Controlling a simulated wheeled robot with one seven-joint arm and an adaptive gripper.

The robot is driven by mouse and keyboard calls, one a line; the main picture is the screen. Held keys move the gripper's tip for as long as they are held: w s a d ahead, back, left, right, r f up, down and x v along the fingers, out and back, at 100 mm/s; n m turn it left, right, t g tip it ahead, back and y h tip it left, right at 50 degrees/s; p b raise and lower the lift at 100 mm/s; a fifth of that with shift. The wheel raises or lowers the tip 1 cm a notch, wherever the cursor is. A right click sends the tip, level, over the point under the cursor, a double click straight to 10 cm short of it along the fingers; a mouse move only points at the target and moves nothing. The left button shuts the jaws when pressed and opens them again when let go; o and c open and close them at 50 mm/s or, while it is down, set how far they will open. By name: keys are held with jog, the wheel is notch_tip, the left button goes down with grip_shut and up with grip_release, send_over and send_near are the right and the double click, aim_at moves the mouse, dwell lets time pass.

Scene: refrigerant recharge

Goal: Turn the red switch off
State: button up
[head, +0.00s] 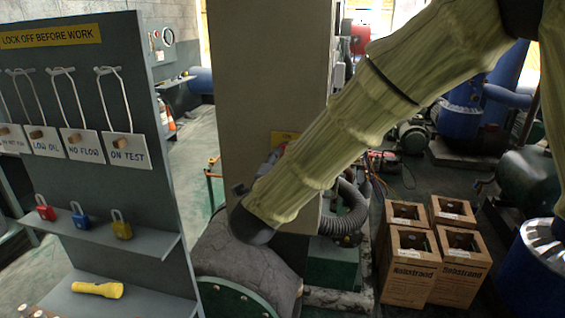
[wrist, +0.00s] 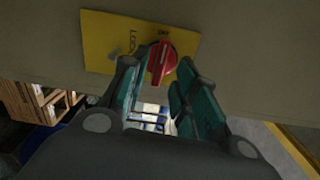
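The red switch (wrist: 162,62) is a rotary knob on a yellow plate (wrist: 105,38) with dark lettering, fixed to a grey-beige surface, in the wrist view. Its grip looks nearly upright with a slight slant in the picture. My gripper (wrist: 158,70) is open, with one teal-padded finger at each side of the knob. Whether the pads touch the knob cannot be told. In the head view a yellow plate edge (head: 284,138) shows on the tall beige cabinet (head: 262,75).
A grey board (head: 110,190) with hanging tags, padlocks (head: 79,216) and a yellow flashlight (head: 98,289) stands at left. Several cardboard boxes (head: 409,280) stand on the floor at right. A dark corrugated hose (head: 350,212) and a rounded grey-green machine (head: 250,262) lie below my arm.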

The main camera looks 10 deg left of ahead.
jog(key=s+b, duration=0.1)
jog(key=s, duration=0.6)
jog(key=shift+b, duration=0.3)
jog(key=w+d+f+n+g+y, duration=0.1)
jog(key=d+f+n+g, duration=0.2)
jog(key=f, duration=0.6)
jog(key=w+d+f+n+g, duration=0.15)
jog(key=d+f, duration=0.25)
jog(key=f, duration=0.6)
jog(key=s+d+f+n+g, duration=0.25)
jog(key=s+d+f, duration=0.2)
jog(key=f, duration=0.55)
jog(key=s+d+f+n+g, duration=0.1)
jog(key=s+d+f+n, duration=0.25)
jog(key=d+f, duration=0.45)
jog(key=s+d+f+n+g, duration=0.25)
jog(key=s+d+f, duration=0.25)
jog(key=s+f, duration=0.25)
jog(key=s+d+f+n+g, duration=0.2)
jog(key=s+d+f+g, duration=0.15)
jog(key=s+f, duration=0.4)
jog(key=s+d+f+n+g, duration=0.1)
jog(key=s+d+f+g, duration=0.1)
jog(key=s+d, duration=0.3)
jog(key=s+d+f+n+g+h, duration=0.1)
jog(key=s+d+f+n+g, duration=0.1)
jog(key=s+d+f, duration=0.3)
jog(key=s, duration=0.4)
jog(key=shift+s+n, duration=0.3)
